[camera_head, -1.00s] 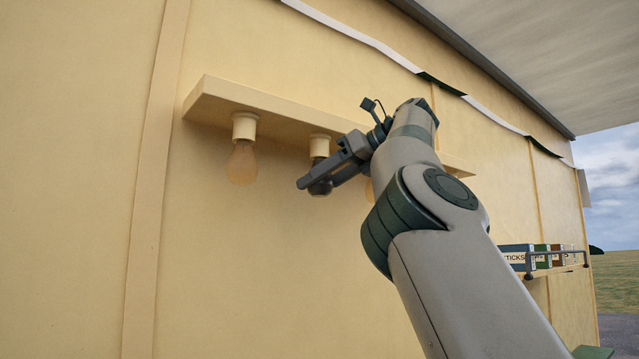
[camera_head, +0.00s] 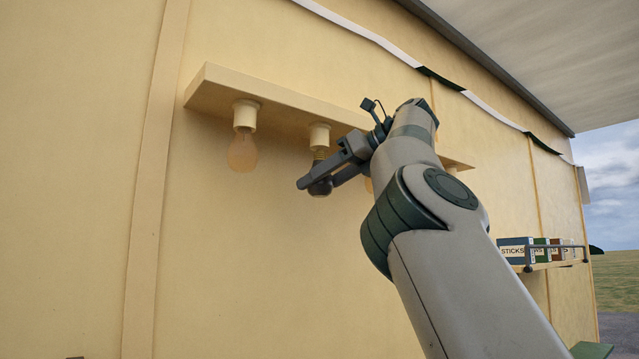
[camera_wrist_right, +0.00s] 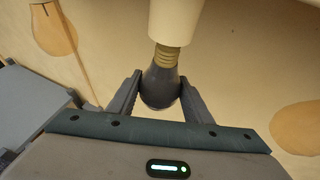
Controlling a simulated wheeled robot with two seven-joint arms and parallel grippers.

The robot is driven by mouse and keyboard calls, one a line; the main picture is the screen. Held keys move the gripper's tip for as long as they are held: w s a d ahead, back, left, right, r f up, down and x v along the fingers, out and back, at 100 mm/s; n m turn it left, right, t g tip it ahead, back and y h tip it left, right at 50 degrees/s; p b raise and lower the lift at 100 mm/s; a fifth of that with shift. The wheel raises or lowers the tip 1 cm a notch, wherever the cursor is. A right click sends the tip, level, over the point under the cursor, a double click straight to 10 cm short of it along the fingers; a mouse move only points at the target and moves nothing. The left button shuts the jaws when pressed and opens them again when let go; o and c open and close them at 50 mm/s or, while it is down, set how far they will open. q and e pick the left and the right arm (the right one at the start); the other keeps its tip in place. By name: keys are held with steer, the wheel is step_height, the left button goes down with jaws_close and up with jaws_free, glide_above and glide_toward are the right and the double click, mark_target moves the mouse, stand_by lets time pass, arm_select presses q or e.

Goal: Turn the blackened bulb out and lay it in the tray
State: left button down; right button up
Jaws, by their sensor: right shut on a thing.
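My right gripper (camera_head: 322,184) is shut on the dark glass from the side. In the right wrist view the bulb (camera_wrist_right: 160,88) sits upright between the two fingers, its thread (camera_wrist_right: 167,56) just under the white socket (camera_wrist_right: 176,20). My left gripper is not in view. I see no tray that I can make out.
A clear amber bulb (camera_head: 242,153) hangs in the left socket, close to my fingers. Another bulb is mostly hidden behind my right arm. A railed shelf (camera_head: 555,264) with labelled boxes (camera_head: 515,252) stands at right. The wall below the batten is clear.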

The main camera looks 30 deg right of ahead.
steer(key=shift+f+b, duration=0.65)
steer(key=shift+f, duration=0.05)
steer(key=shift+s+d+f+b, duration=0.15)
steer(key=shift+d+f+b, duration=0.2)
steer(key=shift+d, duration=0.2)
steer(key=shift+f, duration=0.1)
steer(key=shift+f, duration=0.1)
